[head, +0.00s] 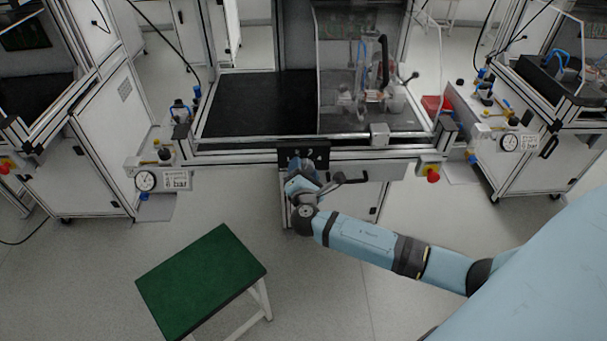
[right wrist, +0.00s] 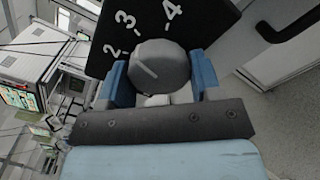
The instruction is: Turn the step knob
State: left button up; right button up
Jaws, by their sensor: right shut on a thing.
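The step knob (right wrist: 158,68) is a round grey knob with a pale pointer line, on a black panel (right wrist: 110,22) marked 2, 3 and 4 in the right wrist view. The pointer line slants up and left, roughly toward the 2 and 3 side. My right gripper (right wrist: 160,85) has its blue fingers on both sides of the knob and is shut on it. In the head view the black panel (head: 290,152) sits on the front of the middle test station, and my right gripper (head: 300,166) reaches it from below, hiding the knob. My left gripper is not in view.
A green-topped stool (head: 200,280) stands on the floor at the lower left. A red emergency button (head: 432,175) is right of the panel, and a pressure gauge (head: 145,181) is on the left. A door handle (head: 350,179) lies close beside my gripper.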

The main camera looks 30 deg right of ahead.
jog(key=shift+m, duration=0.4)
jog(key=o, duration=0.9)
jog(key=v, duration=1.4)
jog(key=shift+d, duration=0.15)
